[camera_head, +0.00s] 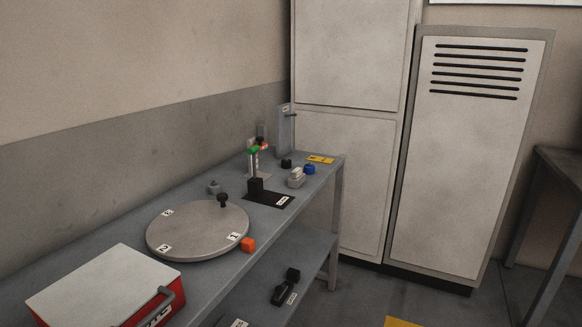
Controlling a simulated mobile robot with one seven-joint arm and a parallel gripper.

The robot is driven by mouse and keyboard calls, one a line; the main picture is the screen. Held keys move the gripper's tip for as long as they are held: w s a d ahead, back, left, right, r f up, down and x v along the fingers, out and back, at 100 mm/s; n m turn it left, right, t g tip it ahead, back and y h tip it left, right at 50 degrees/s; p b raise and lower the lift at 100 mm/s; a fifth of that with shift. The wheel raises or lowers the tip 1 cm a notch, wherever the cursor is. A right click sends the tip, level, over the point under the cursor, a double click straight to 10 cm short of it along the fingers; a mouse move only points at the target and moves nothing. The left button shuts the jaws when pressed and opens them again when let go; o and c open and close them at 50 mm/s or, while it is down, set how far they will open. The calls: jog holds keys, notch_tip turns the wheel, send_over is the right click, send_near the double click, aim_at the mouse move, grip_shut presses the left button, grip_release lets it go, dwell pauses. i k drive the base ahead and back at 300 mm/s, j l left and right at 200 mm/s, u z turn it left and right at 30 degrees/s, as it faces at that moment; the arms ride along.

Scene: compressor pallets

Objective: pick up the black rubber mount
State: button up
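A small, dark, squat cylinder (286,163) stands near the far end of the grey workbench. It looks like a black rubber mount, but it is too small to be sure. Another small black piece (223,199) with a rounded top is at the far edge of the round turntable (180,240). I cannot tell which of the two is the rubber mount. My gripper is not in view.
The workbench (128,233) also holds a red box with a grey lid (105,285), an orange block (248,245), a black-based fixture (268,199), a grey-white part (296,178) and a blue piece (309,169). Tall cabinets (345,175) stand behind. Black items (285,288) lie on the lower shelf.

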aim_at(286, 164)
jog(key=i+l, duration=0.6)
jog(key=i+l+z, duration=0.15)
jog(key=i+l, duration=0.9)
jog(key=i, duration=0.2)
jog(key=i+j+z, duration=0.1)
jog(key=i, duration=0.5)
